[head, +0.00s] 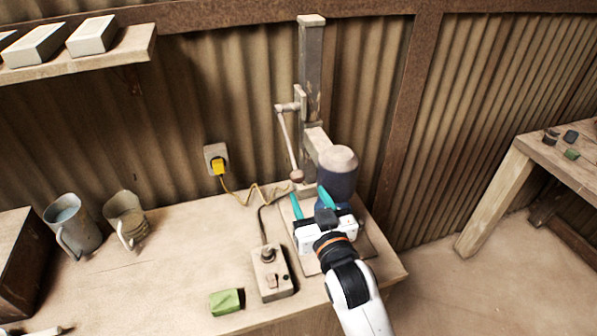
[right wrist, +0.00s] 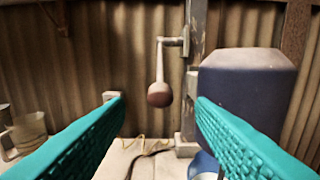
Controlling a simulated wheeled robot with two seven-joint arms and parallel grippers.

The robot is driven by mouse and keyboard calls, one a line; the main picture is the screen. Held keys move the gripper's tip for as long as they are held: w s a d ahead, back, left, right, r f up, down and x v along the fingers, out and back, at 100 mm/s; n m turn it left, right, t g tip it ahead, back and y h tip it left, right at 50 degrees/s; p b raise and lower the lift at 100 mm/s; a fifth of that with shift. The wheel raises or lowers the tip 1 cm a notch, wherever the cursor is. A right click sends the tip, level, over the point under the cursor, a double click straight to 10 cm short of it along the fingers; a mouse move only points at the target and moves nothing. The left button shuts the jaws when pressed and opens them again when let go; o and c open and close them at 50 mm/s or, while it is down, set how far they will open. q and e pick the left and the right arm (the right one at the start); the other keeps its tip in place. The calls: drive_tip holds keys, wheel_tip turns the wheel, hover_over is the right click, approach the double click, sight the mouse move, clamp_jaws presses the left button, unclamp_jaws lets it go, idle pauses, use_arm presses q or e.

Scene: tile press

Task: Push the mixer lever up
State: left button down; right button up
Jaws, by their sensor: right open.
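The mixer stands at the back of the table, with a tall post (head: 311,70) and a dark blue motor head (head: 337,172), which also shows in the right wrist view (right wrist: 246,90). Its lever (head: 286,137) hangs down from a side pivot and ends in a reddish-brown knob (head: 297,176). In the right wrist view the knob (right wrist: 159,94) lies between the fingers, farther ahead and apart from them. My right gripper (head: 311,201) is open and empty, its teal fingers in front of the mixer. My left gripper is not in view.
A control box (head: 272,274) and a green block (head: 226,301) lie near the front. Two metal mugs (head: 72,224) (head: 126,217) stand left. A yellow plug (head: 218,166) with its cord is at the wall. A blue container (right wrist: 203,163) sits below the motor head.

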sight(300, 179)
drive_tip(key=p+x, duration=0.1)
drive_tip(key=x, duration=0.7)
drive_tip(key=shift+w+f, duration=0.1)
drive_tip(key=shift+w, duration=0.2)
clamp_jaws()
